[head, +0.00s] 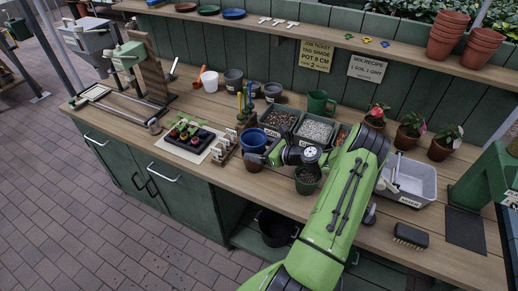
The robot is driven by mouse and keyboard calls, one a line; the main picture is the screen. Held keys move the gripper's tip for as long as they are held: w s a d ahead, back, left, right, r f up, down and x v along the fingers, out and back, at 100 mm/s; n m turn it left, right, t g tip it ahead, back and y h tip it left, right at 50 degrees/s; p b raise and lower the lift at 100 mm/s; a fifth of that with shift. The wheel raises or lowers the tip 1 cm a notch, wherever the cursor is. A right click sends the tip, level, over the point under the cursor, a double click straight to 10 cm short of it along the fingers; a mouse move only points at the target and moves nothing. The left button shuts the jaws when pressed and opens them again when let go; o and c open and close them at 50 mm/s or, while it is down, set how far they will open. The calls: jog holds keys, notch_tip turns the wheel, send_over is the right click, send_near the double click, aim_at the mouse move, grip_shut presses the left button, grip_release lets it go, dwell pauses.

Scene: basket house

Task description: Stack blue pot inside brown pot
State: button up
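A blue pot (253,137) stands upright near the middle of the bench, just left of my gripper. A brown pot (254,160) shows directly below it, mostly hidden behind and under the blue pot. The blue pot appears to sit in or just above the brown pot; I cannot tell how deep it is. My gripper (272,153) is at the right side of the two pots, close to the blue pot's wall. Its fingers are small and dark here, and I cannot tell whether they grip the blue pot.
Left of the pots are a wooden label rack (225,147) and a seedling tray (188,138). Behind are grey bins of soil (279,120) and gravel (316,131). A dark green pot (307,180) stands under my arm. The bench front edge is near.

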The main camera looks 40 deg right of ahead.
jog(key=shift+s+f, duration=0.2)
jog(key=shift+f, duration=0.15)
jog(key=o, duration=1.3)
jog(key=shift+f, duration=0.15)
jog(key=shift+a, duration=0.1)
jog(key=v, duration=1)
jog(key=r+v, duration=0.1)
jog(key=v, duration=0.5)
jog(key=shift+w, duration=0.2)
jog(key=shift+w, duration=0.1)
